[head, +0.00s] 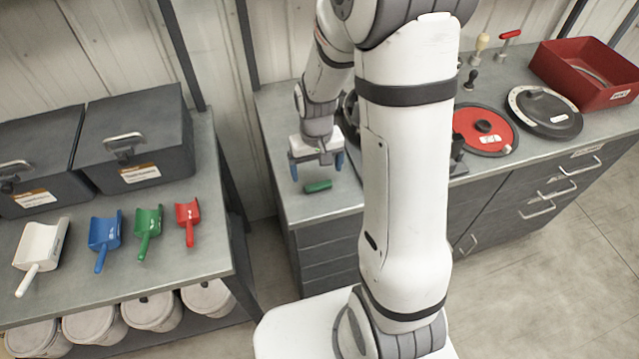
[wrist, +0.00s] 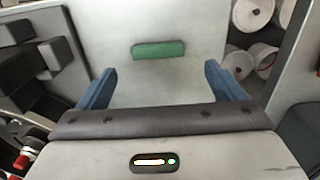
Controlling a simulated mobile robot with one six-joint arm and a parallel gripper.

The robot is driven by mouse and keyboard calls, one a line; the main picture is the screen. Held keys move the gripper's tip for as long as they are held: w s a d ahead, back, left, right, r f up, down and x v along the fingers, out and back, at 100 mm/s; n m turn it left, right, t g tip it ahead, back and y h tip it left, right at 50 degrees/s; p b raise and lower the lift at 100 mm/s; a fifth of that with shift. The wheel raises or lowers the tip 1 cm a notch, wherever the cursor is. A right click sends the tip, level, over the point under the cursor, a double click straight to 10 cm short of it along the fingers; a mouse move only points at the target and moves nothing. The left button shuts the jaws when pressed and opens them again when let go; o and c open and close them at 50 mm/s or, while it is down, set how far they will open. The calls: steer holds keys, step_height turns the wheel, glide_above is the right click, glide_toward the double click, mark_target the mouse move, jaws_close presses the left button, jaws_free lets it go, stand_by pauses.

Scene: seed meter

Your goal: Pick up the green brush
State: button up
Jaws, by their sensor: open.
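The green brush (head: 318,186) is a small green block lying on the grey counter near its left front corner. In the wrist view the brush (wrist: 158,49) lies crosswise, ahead of and between my fingertips. My gripper (head: 317,168) has blue fingers and is over the counter, just behind the brush in the head view. In the wrist view my gripper (wrist: 158,75) is open with nothing between its fingers. The brush looks apart from both fingers; the height gap is hard to tell.
A left bench (head: 190,255) holds white, blue, green (head: 148,230) and red scoops and two dark boxes (head: 138,140). White buckets (head: 151,311) stand below it. On the right counter are a red disc (head: 470,138), a dark disc (head: 543,110) and a red tray (head: 588,72). Counter around the brush is clear.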

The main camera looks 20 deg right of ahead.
mark_target(319, 185)
steer(key=f, duration=0.1)
steer(key=f+p, duration=0.1)
steer(key=f, duration=0.2)
steer(key=shift+s+d, duration=0.15)
steer(key=shift+s, duration=0.15)
steer(key=shift+f, duration=0.65)
steer(key=c, duration=1.1)
